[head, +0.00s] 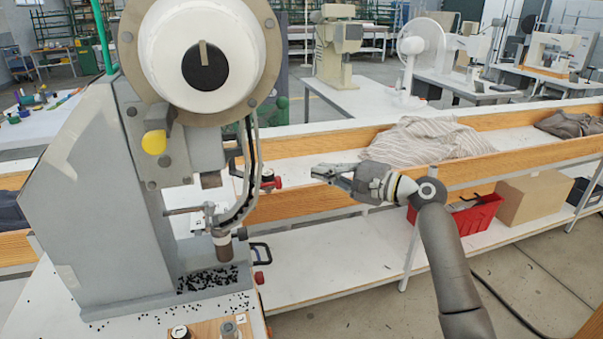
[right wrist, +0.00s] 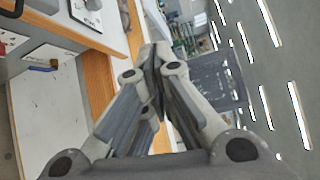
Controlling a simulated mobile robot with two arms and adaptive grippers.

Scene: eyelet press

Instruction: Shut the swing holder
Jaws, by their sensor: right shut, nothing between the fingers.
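The eyelet press (head: 105,190), a big grey machine with a white round hopper (head: 200,50), stands on the left in the head view. A curved metal feed track (head: 247,175) runs down from the hopper to the lower die post (head: 222,245). A small arm with a red and black end (head: 270,182) sticks out to the right of the track. Which part is the swing holder, and how far it stands open, I cannot tell for sure. My right gripper (head: 323,173) is shut and empty, right of that arm and apart from it; its closed fingers fill the right wrist view (right wrist: 157,58). My left gripper is out of view.
A wood-edged bench (head: 300,205) runs behind the press, with striped cloth (head: 425,142) on it. A red bin (head: 470,215) and a cardboard box (head: 534,197) sit below. Black eyelets (head: 210,278) lie scattered at the press base. Free air lies between gripper and press.

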